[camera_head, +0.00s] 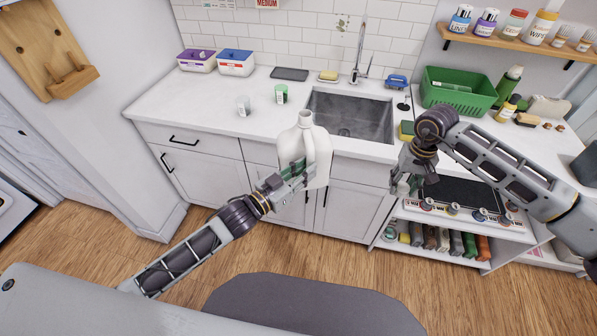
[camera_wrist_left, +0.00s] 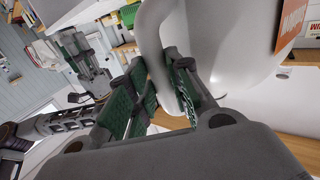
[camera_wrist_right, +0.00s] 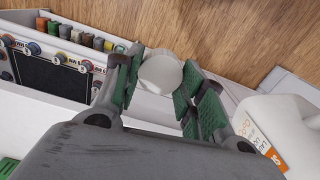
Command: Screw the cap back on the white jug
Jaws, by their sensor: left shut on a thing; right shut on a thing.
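The white jug (camera_head: 318,150) is held up in front of the counter edge, roughly upright, its neck bare and uncapped. My left gripper (camera_head: 293,172) is shut on the jug's handle; in the left wrist view the handle passes between the green finger pads and the jug body (camera_wrist_left: 225,45) fills the upper right. My right gripper (camera_head: 402,184) is to the right of the jug and apart from it. It is shut on a round white cap (camera_wrist_right: 160,73), seen between its pads in the right wrist view. The jug (camera_wrist_right: 285,115) shows at that view's right edge.
The sink (camera_head: 350,115) lies behind the jug. A green basket (camera_head: 458,93) and several bottles stand on the counter at right. Two small cups (camera_head: 281,93) (camera_head: 243,105) stand left of the sink. An open shelf unit (camera_head: 455,225) is below my right arm.

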